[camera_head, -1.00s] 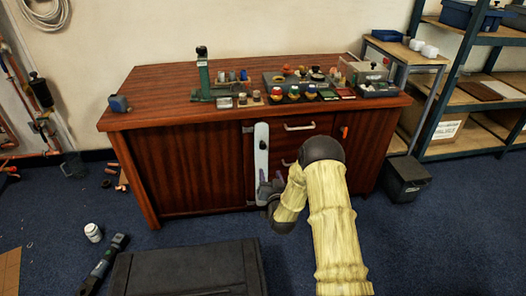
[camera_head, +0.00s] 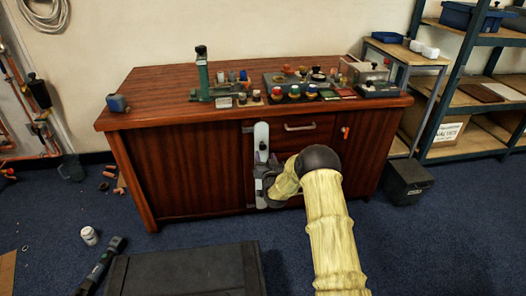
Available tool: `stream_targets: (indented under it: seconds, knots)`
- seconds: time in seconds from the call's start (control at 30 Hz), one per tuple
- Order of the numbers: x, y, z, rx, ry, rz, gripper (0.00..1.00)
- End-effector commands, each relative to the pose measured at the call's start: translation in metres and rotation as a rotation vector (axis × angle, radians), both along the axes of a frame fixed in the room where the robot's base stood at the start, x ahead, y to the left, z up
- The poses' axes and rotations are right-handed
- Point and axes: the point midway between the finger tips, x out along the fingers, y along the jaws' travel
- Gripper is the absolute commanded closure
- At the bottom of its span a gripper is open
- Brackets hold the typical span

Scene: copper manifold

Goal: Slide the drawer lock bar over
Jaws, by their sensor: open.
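The lock bar (camera_head: 261,133) is a pale upright strip on the front of the wooden cabinet, beside the drawers (camera_head: 301,140). It shows above and below my gripper, and a dark knob or slot on it shows just above the gripper. My gripper (camera_head: 265,165) is in front of the bar's middle, just below that dark part. It is open. My gripper and wrist hide part of the bar and some of the lower drawer fronts. I cannot tell whether the fingers touch the bar or the knob.
Jars, a green press (camera_head: 201,75) and trays crowd the cabinet top (camera_head: 150,85). An orange-red item (camera_head: 345,131) hangs at the right of the drawers. A black case (camera_head: 185,270) lies on the floor in front. Shelving (camera_head: 470,100) and a dark bin (camera_head: 406,180) stand at right.

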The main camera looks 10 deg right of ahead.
Motion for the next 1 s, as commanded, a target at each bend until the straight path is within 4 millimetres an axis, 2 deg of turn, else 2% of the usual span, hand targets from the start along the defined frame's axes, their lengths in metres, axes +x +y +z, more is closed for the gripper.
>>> stream_targets:
  seconds: [0.2,0.5,0.67,0.93,1.0]
  knots:
    - [0.028,0.000,-0.002,0.000,-0.002,-0.001,0.50]
    - [0.059,0.000,-0.002,0.000,-0.001,-0.001,0.50]
    - [0.067,0.000,-0.001,0.000,0.000,-0.001,0.50]
    - [0.067,0.000,0.000,0.000,0.000,-0.001,0.50]
    - [0.067,0.000,0.000,0.000,0.000,-0.001,0.62]
